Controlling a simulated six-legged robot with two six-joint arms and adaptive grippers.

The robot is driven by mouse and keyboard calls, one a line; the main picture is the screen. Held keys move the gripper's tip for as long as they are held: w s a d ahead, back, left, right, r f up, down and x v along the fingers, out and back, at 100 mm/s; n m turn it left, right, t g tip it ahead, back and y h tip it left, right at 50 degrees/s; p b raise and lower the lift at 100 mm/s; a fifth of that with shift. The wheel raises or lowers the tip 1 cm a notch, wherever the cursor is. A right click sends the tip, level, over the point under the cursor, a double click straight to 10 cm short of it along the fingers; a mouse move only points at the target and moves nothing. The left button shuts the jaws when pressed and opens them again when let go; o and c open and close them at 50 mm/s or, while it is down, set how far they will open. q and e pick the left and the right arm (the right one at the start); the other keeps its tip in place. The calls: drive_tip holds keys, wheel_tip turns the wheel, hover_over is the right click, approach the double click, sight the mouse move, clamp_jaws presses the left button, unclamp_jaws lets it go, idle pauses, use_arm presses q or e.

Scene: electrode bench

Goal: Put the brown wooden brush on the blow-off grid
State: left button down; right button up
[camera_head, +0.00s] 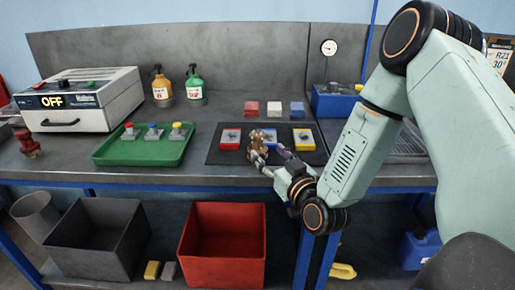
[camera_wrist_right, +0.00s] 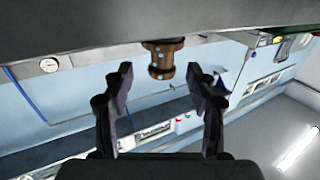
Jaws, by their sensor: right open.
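The brown wooden brush (camera_head: 257,146) stands on the dark mat (camera_head: 222,157) in the middle of the bench, in front of the blue block. It also shows in the right wrist view (camera_wrist_right: 160,60), just beyond and between the fingertips. My right gripper (camera_head: 273,160) is open, close to the brush on its near right side, with nothing visibly held. It also shows in the right wrist view (camera_wrist_right: 159,76), with a gap on both sides of the brush. The blow-off grid (camera_head: 408,146) is at the right of the bench, partly hidden behind my right arm. My left gripper is not in view.
On the mat are red (camera_head: 230,139), blue and yellow (camera_head: 304,139) blocks. A green tray (camera_head: 110,157) with several knobbed pieces lies left. A red hand tool (camera_head: 28,145) stands far left. A red bin (camera_head: 222,250) is below. A blue box (camera_head: 333,103) is behind.

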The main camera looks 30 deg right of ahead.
sight(260, 145)
drive_tip(key=w, duration=0.5)
drive_tip(key=shift+b, duration=0.4)
drive_tip(key=shift+r, duration=0.15)
drive_tip(key=shift+c, duration=0.3)
drive_tip(key=shift+w, duration=0.1)
drive_tip(key=c, duration=0.9)
clamp_jaws()
